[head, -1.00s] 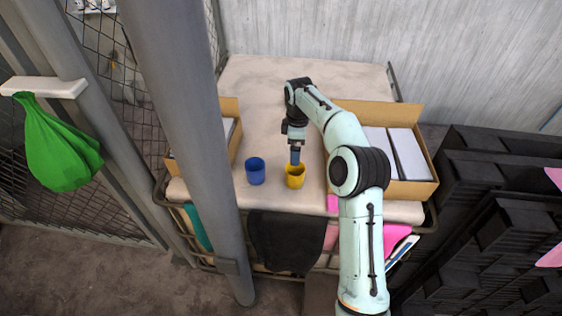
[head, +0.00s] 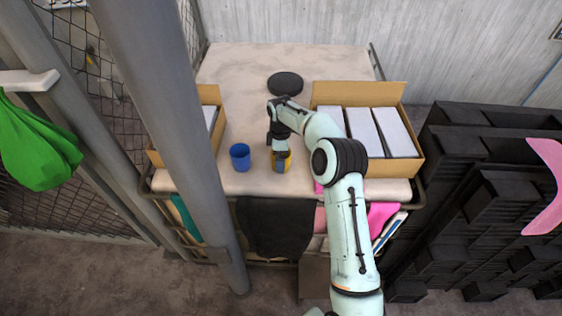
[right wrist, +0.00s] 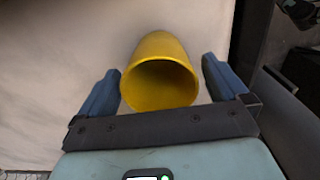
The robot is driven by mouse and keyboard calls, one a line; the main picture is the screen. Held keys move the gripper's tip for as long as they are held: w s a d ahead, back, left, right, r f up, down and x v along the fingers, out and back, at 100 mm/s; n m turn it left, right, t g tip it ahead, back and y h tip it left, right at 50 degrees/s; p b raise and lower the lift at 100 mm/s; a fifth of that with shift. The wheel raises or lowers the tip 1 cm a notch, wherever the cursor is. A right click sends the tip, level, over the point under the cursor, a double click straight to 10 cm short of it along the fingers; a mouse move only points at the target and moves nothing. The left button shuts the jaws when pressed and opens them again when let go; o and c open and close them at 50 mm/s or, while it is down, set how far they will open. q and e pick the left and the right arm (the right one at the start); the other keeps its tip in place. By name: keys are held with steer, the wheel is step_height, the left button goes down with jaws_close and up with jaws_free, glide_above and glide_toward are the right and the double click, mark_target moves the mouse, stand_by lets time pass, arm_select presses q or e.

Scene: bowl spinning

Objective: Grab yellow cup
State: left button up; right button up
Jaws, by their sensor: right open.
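The yellow cup (head: 288,160) stands upright on the light table top near its front edge. In the head view my right gripper (head: 281,162) is over it and hides much of it. In the right wrist view the yellow cup (right wrist: 160,72) sits between the two blue fingers of my right gripper (right wrist: 165,88), mouth towards the camera. The fingers are spread, with a gap on each side of the cup. My left gripper is not in view.
A blue cup (head: 240,157) stands just left of the yellow cup. An open cardboard box (head: 404,166) with white items is at the right, and another box (head: 213,95) is at the left. A dark disc (head: 285,83) lies behind. A grey pole (head: 165,120) crosses the left.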

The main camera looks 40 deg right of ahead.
steer(key=shift+f, duration=0.75)
steer(key=c, duration=1)
steer(key=shift+r, duration=0.1)
